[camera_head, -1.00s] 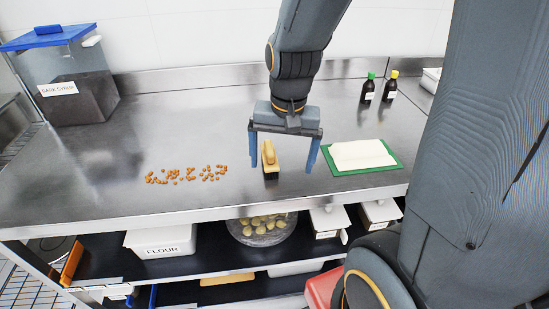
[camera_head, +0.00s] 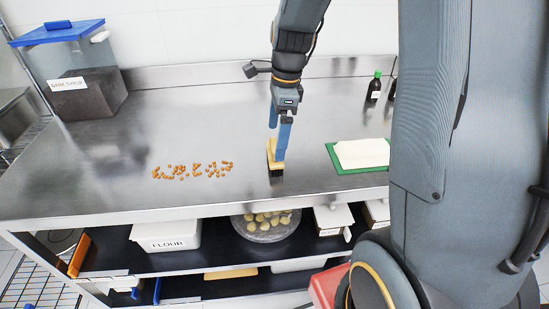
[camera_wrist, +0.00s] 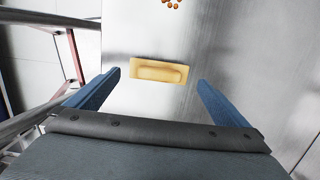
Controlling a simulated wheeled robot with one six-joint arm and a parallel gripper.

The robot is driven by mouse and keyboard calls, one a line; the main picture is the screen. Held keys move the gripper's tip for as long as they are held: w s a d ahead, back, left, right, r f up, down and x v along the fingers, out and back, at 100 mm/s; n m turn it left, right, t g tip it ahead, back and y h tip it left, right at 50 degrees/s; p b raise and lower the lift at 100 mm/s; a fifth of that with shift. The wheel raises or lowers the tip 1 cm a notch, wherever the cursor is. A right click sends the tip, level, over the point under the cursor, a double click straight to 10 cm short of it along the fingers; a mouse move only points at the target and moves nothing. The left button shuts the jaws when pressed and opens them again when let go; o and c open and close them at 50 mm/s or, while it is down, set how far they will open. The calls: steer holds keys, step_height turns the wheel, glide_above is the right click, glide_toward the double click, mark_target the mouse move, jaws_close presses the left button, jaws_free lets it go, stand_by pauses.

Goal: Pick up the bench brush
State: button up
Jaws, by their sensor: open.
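The bench brush (camera_head: 275,158) has a pale wooden back and handle and dark bristles. It stands bristles down on the steel bench, right of the orange crumbs. In the wrist view the brush (camera_wrist: 159,71) lies crosswise, ahead of and between the two blue fingers, with a gap on each side. My gripper (camera_head: 279,138) is above the brush, seen edge-on in the head view, so its fingers overlap and hide part of the handle. In the wrist view my gripper (camera_wrist: 150,88) is open and empty.
Orange crumbs (camera_head: 192,171) lie left of the brush. A green board with a white slab (camera_head: 362,153) lies to the right, with dark bottles (camera_head: 374,88) behind. The bench's front edge (camera_head: 200,214) is close.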

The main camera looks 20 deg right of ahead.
mark_target(275, 144)
steer(key=shift+a+f+p, duration=0.15)
steer(key=shift+f+p, duration=0.2)
steer(key=shift+f, duration=0.8)
steer(key=shift+a+f+p, duration=0.15)
steer(key=shift+f+p, duration=0.2)
steer(key=shift+f, duration=0.75)
steer(key=shift+c, duration=0.3)
steer(key=c, duration=0.9)
steer(key=shift+r+b, duration=1.05)
steer(key=shift+r, duration=4)
steer(key=o, duration=0.6)
steer(key=c, duration=0.4)
steer(key=shift+s+a, duration=0.1)
